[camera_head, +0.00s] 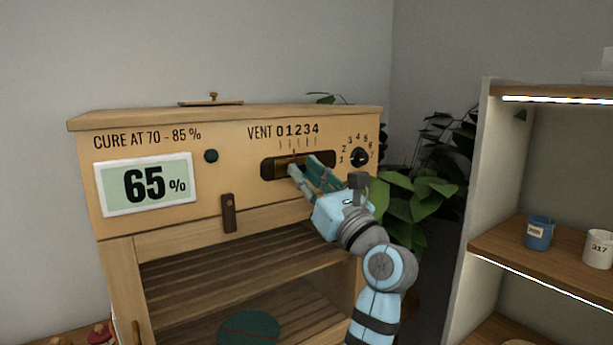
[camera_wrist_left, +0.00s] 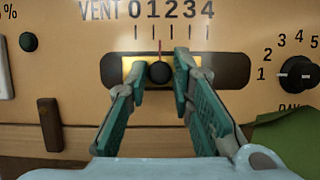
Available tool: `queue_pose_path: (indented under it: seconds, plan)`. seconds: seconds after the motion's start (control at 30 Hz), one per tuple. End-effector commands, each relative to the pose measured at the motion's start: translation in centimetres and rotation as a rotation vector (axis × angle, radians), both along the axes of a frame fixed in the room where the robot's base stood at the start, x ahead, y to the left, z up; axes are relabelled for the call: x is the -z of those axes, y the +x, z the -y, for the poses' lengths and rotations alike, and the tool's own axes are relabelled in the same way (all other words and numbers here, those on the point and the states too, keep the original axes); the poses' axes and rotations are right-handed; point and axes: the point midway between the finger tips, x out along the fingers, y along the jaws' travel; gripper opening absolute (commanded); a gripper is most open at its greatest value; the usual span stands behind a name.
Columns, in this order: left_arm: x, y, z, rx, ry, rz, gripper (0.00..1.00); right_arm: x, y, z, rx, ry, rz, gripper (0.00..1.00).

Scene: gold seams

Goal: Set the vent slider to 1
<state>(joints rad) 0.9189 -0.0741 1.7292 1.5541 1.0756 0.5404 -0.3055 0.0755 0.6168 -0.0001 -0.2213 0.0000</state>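The vent slider is a black round knob (camera_wrist_left: 159,72) on a brass plate in a dark slot (camera_wrist_left: 231,70), below the printed VENT 0 1 2 3 4. Its red pointer (camera_wrist_left: 160,48) stands between the 1 and 2 marks, nearer 1. In the head view the slot (camera_head: 267,169) is in the cabinet's upper front, partly covered by my gripper. My left gripper (camera_head: 307,166) is at the slot. In the left wrist view its green fingers (camera_wrist_left: 161,78) are open on both sides of the knob, the left finger closer to it. Contact cannot be told. My right gripper is not in view.
A dial (camera_head: 359,157) is right of the slot, and a small dark button (camera_head: 211,156) is left of it. A display (camera_head: 147,184) reads 65%. A wooden latch (camera_head: 229,213) is below. A plant (camera_head: 413,197) and a shelf (camera_head: 485,243) with mugs stand to the right.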

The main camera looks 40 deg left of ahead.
Motion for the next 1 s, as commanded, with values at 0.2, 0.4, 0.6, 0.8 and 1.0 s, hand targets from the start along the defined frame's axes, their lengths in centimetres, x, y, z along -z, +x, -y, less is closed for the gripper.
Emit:
queue_pose_path:
  seconds: [0.2,0.4,0.6,0.8,1.0]
  plan:
    - [0.1,-0.1,-0.1,-0.003,-0.002,-0.002,0.38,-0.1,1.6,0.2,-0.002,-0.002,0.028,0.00]
    - [0.1,0.1,0.1,0.001,-0.002,-0.002,0.38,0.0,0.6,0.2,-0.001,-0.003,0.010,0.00]
    - [0.2,0.1,0.3,0.001,-0.002,-0.002,0.38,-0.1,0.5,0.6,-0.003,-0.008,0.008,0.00]
    - [1.7,-0.9,3.4,0.006,-0.006,-0.004,0.38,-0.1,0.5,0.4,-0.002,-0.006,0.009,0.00]
    - [2.9,-2.0,6.3,0.002,-0.005,-0.001,0.38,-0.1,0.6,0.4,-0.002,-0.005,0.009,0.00]
